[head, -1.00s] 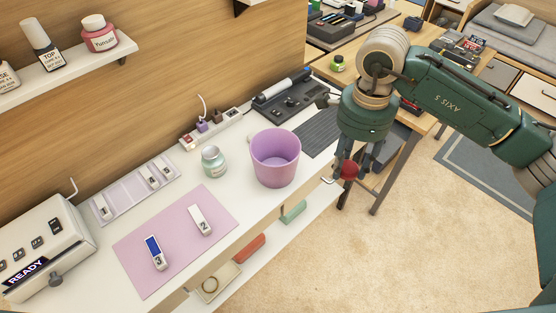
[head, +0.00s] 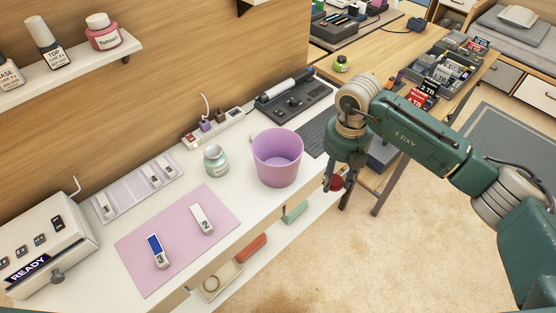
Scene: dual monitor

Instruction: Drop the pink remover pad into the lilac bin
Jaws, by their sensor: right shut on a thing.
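The lilac bin (head: 277,160) stands upright and open at the top on the white desk, near its front edge. The part of its inside that shows looks empty. My right gripper (head: 334,184) points down to the right of the bin, apart from it and beyond the desk's front edge. It is shut on a small round reddish-pink thing, taken to be the pink remover pad (head: 338,184), partly hidden by the fingers. My left gripper is not in view.
A glass jar (head: 216,160) stands left of the bin. A pink mat (head: 165,250) carries two small devices. A power strip (head: 213,129) and a black tray (head: 290,98) lie behind. A wooden table (head: 375,65) stands at the back right.

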